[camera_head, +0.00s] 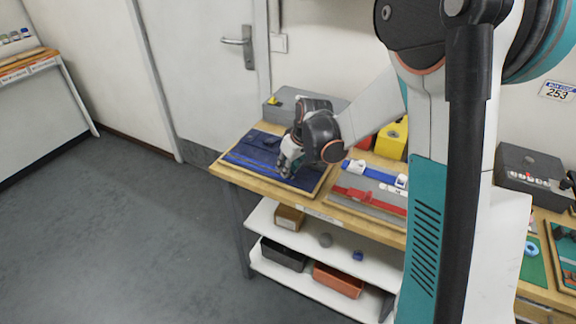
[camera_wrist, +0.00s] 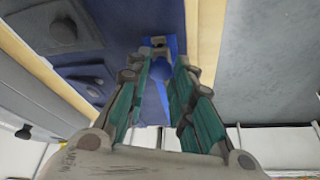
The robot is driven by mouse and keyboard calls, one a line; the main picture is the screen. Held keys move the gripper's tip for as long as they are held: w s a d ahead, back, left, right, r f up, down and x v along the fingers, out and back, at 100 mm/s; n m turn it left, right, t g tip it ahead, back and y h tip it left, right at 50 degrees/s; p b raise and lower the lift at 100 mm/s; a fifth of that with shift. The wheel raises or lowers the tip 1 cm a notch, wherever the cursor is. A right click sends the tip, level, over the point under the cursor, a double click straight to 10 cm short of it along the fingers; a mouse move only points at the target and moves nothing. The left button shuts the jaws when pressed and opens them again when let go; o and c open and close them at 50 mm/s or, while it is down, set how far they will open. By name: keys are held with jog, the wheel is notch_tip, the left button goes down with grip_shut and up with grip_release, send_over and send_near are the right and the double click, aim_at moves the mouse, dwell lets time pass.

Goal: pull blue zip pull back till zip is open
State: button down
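The dark blue zip panel (camera_head: 245,155) lies on a wooden-edged board at the left end of the bench. In the wrist view the panel (camera_wrist: 110,20) has a brighter blue zip strip (camera_wrist: 148,105) near its wooden edge. A rounded blue piece, seemingly the zip pull (camera_wrist: 160,73), shows between my fingers, with a small grey part (camera_wrist: 158,42) just beyond it. My gripper (camera_head: 286,168) is low over the panel's right part. In the wrist view its fingers (camera_wrist: 161,64) stand apart around the pull. Contact with the pull cannot be told, and the head view hides it behind my gripper.
A grey board with blue and red straps (camera_head: 368,185) lies right of the panel. A grey box (camera_head: 290,100) and a yellow case (camera_head: 392,138) stand behind. Shelves below hold bins (camera_head: 338,280). The floor at left is clear.

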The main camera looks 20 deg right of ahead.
jog(key=shift+a, duration=0.1)
jog(key=p, duration=0.1)
send_over(232, 155)
jog(key=s, duration=0.2)
jog(key=shift+d, duration=0.4)
jog(key=shift+r, duration=0.1)
jog(key=c, duration=1.4)
grip_release()
jog(key=shift+a, duration=0.1)
jog(key=shift+o, duration=0.2)
jog(key=v, duration=1.2)
